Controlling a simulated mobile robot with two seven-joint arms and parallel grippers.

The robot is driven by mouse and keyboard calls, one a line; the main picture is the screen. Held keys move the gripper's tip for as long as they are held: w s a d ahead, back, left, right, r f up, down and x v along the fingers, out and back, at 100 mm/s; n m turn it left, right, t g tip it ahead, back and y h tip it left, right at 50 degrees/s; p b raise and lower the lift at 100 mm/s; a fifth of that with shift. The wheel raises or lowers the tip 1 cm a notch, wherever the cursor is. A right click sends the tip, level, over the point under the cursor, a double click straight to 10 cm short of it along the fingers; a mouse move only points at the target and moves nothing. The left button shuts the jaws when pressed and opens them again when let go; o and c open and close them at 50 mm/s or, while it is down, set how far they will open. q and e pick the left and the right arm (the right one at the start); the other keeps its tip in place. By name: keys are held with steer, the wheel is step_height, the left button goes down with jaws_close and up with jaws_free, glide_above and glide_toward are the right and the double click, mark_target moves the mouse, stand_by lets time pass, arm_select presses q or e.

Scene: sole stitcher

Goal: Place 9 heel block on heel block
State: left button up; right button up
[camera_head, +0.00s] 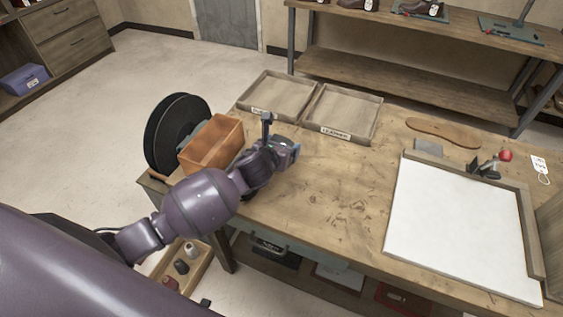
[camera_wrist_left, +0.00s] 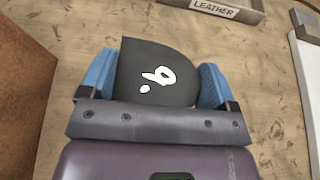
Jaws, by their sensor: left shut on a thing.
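In the left wrist view, the blue fingers of my left gripper (camera_wrist_left: 155,78) are shut on a black heel block (camera_wrist_left: 138,85). The block has a rounded far edge and a white 9 with a dot, seen upside down. In the head view the block is hidden or too small to tell by the gripper. I cannot make out a second heel block on the bench. My right gripper is not in view.
The wooden box (camera_head: 228,133) and black reels (camera_head: 160,140) stand left of my gripper. Two shallow trays lie behind it, the right one (camera_head: 347,132) labelled LEATHER. A framed white board (camera_head: 455,230) and a brown sole (camera_head: 443,131) lie to the right. The bench's middle is clear.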

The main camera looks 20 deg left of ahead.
arm_select(q)
steer(key=shift+f, duration=1.3)
step_height(320, 180, down, 3)
steer(key=shift+f+b, duration=0.2)
steer(key=shift+b, duration=0.5)
steer(key=shift+r, duration=0.1)
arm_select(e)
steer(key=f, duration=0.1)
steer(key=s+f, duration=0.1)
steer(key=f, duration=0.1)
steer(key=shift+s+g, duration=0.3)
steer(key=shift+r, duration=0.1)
